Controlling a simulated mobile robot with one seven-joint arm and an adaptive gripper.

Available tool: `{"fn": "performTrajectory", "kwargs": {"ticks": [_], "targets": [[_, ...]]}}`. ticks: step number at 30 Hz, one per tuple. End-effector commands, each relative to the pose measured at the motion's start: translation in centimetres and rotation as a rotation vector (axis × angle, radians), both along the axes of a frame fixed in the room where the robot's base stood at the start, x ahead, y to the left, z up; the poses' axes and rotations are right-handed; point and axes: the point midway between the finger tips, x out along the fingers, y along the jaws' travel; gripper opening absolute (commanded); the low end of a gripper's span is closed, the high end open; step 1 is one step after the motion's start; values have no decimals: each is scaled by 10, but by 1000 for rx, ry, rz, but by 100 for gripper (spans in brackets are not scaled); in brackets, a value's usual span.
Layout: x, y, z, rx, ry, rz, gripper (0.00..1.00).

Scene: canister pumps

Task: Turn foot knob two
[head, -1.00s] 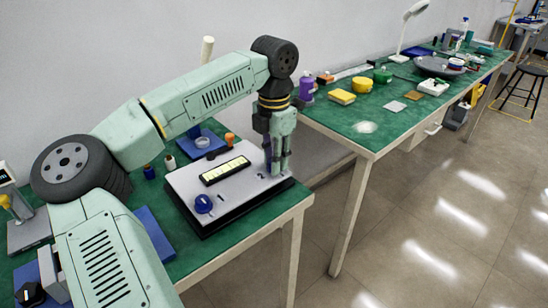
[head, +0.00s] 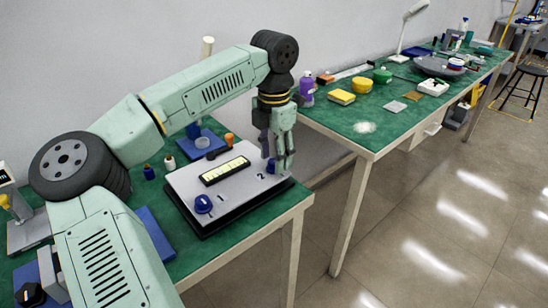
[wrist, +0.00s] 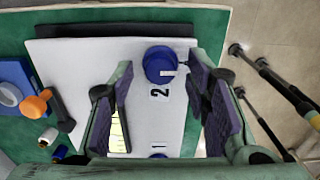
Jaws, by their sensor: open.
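Foot knob two is a round blue knob (wrist: 160,64) with a pale mark, beside the printed "2" on a white panel (wrist: 95,62). It also shows in the head view as a small blue bit (head: 270,167) mostly behind my gripper (head: 276,160). In the wrist view my gripper (wrist: 166,95) is open, its two dark-padded fingers apart, with the knob lying between and beyond the fingertips. I cannot tell whether a finger touches it. Knob one (head: 203,204) is blue and sits at the panel's near left, beside the "1".
An orange-handled stamp (wrist: 35,103) and small bottles stand on the green table (head: 190,268) left of the panel. A gap separates this table from a second green table (head: 365,145) holding several items.

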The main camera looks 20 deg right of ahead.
Motion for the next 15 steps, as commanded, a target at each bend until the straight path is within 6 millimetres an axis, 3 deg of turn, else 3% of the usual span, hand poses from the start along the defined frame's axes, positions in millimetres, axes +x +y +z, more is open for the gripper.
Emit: {"fn": "performTrajectory", "kwargs": {"ticks": [9,15], "targets": [[0,-1,67,-2,-5,1,44],[0,-1,99,-1,-4,0,44]]}}
